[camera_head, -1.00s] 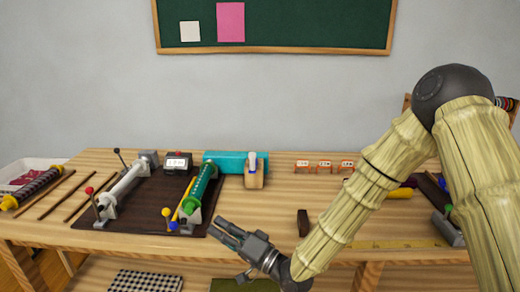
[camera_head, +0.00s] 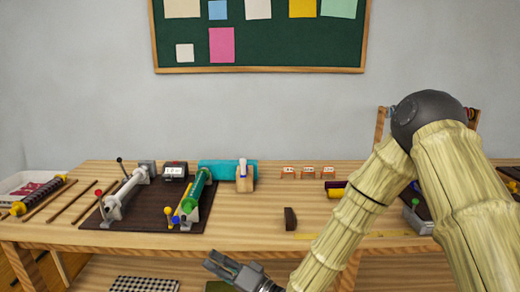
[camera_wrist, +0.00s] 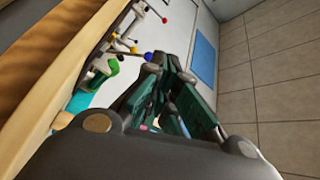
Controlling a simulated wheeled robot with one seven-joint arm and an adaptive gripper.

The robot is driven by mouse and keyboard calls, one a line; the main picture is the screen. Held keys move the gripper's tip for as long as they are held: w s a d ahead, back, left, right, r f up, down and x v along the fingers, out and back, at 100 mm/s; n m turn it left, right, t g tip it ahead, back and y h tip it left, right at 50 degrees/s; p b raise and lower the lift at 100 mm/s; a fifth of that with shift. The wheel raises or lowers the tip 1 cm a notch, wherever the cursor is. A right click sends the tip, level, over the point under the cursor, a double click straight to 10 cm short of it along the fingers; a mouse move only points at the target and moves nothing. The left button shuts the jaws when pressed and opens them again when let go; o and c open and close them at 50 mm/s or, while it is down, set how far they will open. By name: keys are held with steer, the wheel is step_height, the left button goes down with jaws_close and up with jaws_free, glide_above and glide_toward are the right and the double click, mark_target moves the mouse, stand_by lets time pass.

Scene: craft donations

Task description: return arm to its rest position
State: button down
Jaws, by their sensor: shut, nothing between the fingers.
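My gripper (camera_head: 222,264) is at the bottom middle of the head view, in front of the table's front edge and apart from everything on the table. Its fingers point to the left and are shut with nothing between them. The gripper also fills the lower middle of the wrist view (camera_wrist: 175,95), with its dark green fingers close together. My arm rises from it at the right side of the head view and hides part of the table's right side.
The wooden table (camera_head: 250,222) bears a dark mat (camera_head: 150,215) with a winding device, a green roll (camera_head: 196,190) and a small counter (camera_head: 175,170). A dark block (camera_head: 290,218) stands near the front edge. A green board (camera_head: 270,50) hangs on the wall.

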steer(key=s+d+f+g+h+p, duration=0.1)
steer(key=s+d+f+h, duration=0.3)
steer(key=f, duration=0.4)
steer(key=s+d+f+g+h+p, duration=0.1)
steer(key=s+d+f+h+p, duration=0.15)
steer(key=d+f, duration=0.45)
steer(key=s+d+f+g+h, duration=0.1)
steer(key=s+d+f+h, duration=0.35)
steer(key=f, duration=0.45)
steer(key=s+d+f+g+h+p, duration=0.1)
steer(key=s+d+f+g+h, duration=0.2)
steer(key=s+d, duration=0.6)
steer(key=s+d+f+g+h+p, duration=0.2)
steer(key=s+d+f+g+h, duration=0.1)
steer(key=s+d, duration=0.7)
steer(key=s+f, duration=0.1)
steer(key=s, duration=0.3)
steer(key=shift+s+f+n+g, duration=0.3)
steer(key=shift+s+g, duration=0.05)
steer(key=shift+g, duration=0.05)
